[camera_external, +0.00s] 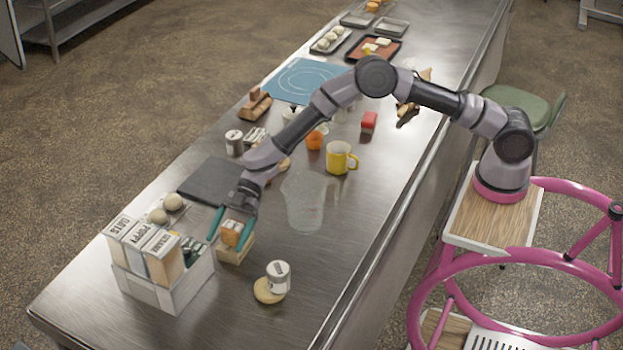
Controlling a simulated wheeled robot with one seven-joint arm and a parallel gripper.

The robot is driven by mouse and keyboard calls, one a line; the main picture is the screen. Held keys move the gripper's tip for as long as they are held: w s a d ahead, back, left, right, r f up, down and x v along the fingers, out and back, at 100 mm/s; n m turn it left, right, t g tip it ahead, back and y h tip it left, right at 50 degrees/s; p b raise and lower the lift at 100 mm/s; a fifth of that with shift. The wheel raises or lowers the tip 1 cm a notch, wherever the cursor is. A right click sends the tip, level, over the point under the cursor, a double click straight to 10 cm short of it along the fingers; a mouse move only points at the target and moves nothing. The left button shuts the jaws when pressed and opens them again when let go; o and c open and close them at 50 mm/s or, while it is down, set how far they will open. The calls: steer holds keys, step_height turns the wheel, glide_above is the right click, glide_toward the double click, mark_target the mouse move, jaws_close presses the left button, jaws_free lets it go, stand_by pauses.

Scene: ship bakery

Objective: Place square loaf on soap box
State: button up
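My gripper (227,243) points down at the front left of the steel table, its two teal fingers spread wide. Between and behind the fingers is a small orange-brown block (231,234) with a pale, dark-marked top. It sits in or on a small tan wooden box (236,252); I see no clear grip on it. I cannot tell whether this block is the square loaf or a soap box. Brown loaf-like pieces (257,106) lie farther back, by the blue mat.
A white crate (160,293) with tall labelled packets stands left of my gripper. A dark board (210,182) lies behind it. A white tin (278,273) on a round tan piece, a clear pitcher (305,203) and a yellow mug (340,158) stand to the right. The front right tabletop is clear.

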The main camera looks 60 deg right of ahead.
steer(key=shift+d+r, duration=0.3)
steer(key=shift+r, duration=0.05)
steer(key=v, duration=1.1)
steer(key=shift+d, duration=0.2)
